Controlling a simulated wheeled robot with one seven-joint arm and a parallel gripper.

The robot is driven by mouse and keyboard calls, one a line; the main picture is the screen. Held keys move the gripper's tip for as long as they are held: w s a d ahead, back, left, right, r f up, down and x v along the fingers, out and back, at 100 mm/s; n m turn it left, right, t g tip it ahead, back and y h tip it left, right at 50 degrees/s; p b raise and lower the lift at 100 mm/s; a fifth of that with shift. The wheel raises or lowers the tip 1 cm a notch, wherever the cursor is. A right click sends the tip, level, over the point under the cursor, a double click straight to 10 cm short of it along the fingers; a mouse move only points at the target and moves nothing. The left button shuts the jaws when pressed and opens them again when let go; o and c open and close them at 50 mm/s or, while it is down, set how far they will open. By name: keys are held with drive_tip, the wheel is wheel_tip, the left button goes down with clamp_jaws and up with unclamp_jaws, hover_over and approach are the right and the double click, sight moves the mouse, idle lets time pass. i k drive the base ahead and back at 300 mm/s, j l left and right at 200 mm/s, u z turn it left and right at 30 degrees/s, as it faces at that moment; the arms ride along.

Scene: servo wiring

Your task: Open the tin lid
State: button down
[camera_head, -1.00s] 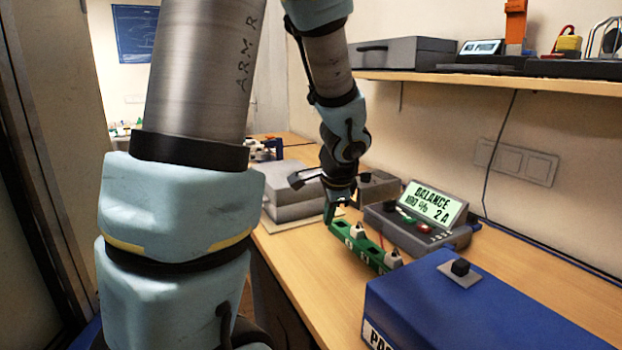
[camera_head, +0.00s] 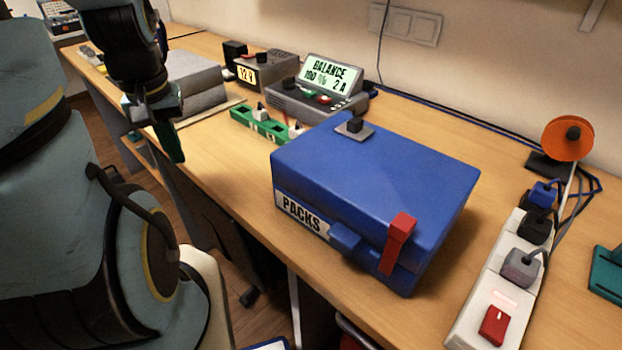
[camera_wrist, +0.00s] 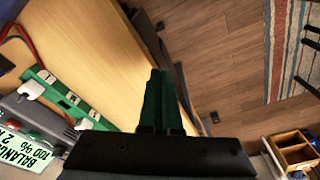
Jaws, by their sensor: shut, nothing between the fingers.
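The blue tin (camera_head: 330,185) labelled PACKS stands on the bench in the middle of the head view. Its lid (camera_head: 400,165) is down. A black knob on a grey plate (camera_head: 354,128) sits on the top near the back left corner. A red strap (camera_head: 397,243) hangs over the front right edge, and a blue block (camera_head: 344,238) juts from the front. My gripper (camera_head: 176,157) is shut and empty, pointing down near the bench's front edge, left of the tin and apart from it. Its green fingers (camera_wrist: 161,100) lie together in the wrist view.
A green strip (camera_head: 262,126) and the balance charger (camera_head: 325,88) stand behind and left of the tin. A white power strip (camera_head: 495,290) with plugs and an orange spool (camera_head: 567,139) are on the right. Bare bench lies left of the tin.

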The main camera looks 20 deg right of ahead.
sight(363, 187)
drive_tip(key=k+j, duration=0.15)
drive_tip(key=j, duration=0.25)
drive_tip(key=k+j+z, duration=0.1)
drive_tip(key=j, duration=0.3)
drive_tip(key=k+j+z, duration=0.1)
drive_tip(key=j, duration=0.3)
drive_tip(key=k, duration=0.1)
